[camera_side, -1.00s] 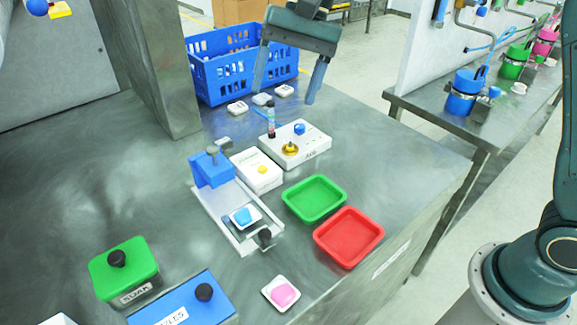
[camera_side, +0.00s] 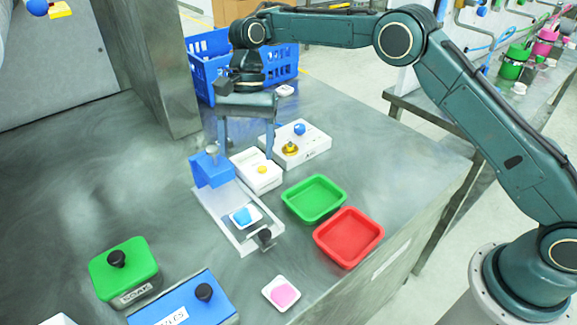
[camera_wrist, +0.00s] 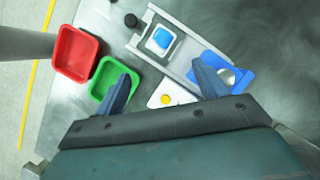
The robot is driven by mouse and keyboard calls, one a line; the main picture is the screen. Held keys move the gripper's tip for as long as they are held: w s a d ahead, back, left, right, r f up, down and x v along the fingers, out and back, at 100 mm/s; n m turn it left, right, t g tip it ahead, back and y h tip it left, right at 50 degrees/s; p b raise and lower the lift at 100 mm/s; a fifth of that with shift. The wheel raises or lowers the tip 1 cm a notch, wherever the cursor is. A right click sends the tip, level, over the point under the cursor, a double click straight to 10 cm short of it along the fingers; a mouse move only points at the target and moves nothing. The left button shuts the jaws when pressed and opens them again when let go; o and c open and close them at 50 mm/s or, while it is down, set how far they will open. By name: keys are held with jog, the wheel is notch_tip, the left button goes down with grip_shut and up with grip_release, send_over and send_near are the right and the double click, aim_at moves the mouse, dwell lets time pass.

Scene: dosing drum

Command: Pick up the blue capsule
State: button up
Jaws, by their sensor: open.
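The blue capsule (camera_side: 242,216) lies in a small white dish (camera_side: 254,211) on the metal slide plate (camera_side: 226,205) of the blue-blocked fixture. In the wrist view the capsule (camera_wrist: 162,38) shows in its dish near the top, ahead of my fingers. My gripper (camera_side: 245,155) is open and empty, pointing down behind the fixture, above the white box with the yellow button (camera_side: 262,170). In the wrist view its two fingers (camera_wrist: 165,82) are wide apart, with the white box between them. The gripper is apart from the capsule.
A green tray (camera_side: 314,198) and a red tray (camera_side: 349,237) sit right of the fixture. The fixture's blue block (camera_side: 211,171) and black knob (camera_side: 265,236) stand near the capsule. A pink piece in a dish (camera_side: 282,294), a green SOAK box (camera_side: 124,270) and a blue box (camera_side: 185,305) are in front.

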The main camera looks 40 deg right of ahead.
jog(key=shift+s+a+f, duration=0.1)
jog(key=shift+a+f, duration=0.05)
send_over(245, 212)
jog(key=w+d, duration=0.2)
jog(key=shift+s+f, duration=0.15)
jog(key=shift+f, duration=3.65)
jog(key=shift+x, duration=2.6)
jog(key=shift+a, duration=0.1)
jog(key=c, duration=1.1)
